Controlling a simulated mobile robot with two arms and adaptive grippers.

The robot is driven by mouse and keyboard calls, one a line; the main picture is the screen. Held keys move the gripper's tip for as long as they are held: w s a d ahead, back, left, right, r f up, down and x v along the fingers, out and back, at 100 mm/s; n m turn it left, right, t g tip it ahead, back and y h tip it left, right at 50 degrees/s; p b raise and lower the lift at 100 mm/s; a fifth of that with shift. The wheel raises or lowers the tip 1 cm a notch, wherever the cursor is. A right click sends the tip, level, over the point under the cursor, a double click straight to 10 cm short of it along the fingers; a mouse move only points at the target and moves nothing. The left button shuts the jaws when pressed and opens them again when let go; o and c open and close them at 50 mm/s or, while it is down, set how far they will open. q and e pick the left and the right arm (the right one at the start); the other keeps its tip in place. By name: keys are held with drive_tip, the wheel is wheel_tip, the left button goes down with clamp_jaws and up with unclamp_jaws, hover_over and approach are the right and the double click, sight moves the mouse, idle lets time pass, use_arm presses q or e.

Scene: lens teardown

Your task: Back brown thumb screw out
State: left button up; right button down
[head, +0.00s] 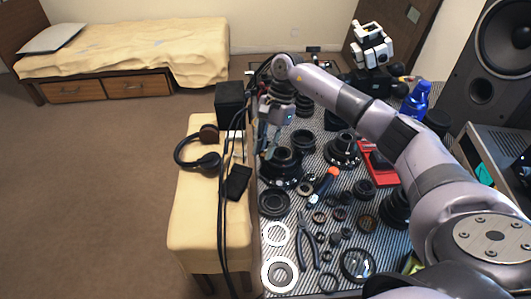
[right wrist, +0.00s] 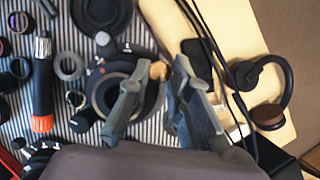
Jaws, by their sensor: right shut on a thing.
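The brown thumb screw (right wrist: 158,70) shows as a small tan-brown knob at the right rim of a black round lens part (right wrist: 97,95) in the right wrist view. My right gripper (right wrist: 160,72) has one finger on each side of the knob and is shut on it. In the head view my right gripper (head: 268,147) reaches down over the left edge of the table, beside the black lens part (head: 284,176). The thumb screw is too small to make out there. My left gripper is not in view.
Lens rings, pliers (head: 308,230) and an orange-tipped screwdriver (head: 326,184) crowd the striped mat. A red tray (head: 380,172) lies to the right. Left of the table, a yellow bench (head: 205,240) carries headphones (head: 190,160); black cables run down its edge.

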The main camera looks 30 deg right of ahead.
idle(0.5)
drive_tip(key=c, duration=1.5)
unclamp_jaws()
drive_tip(key=shift+o, duration=0.3)
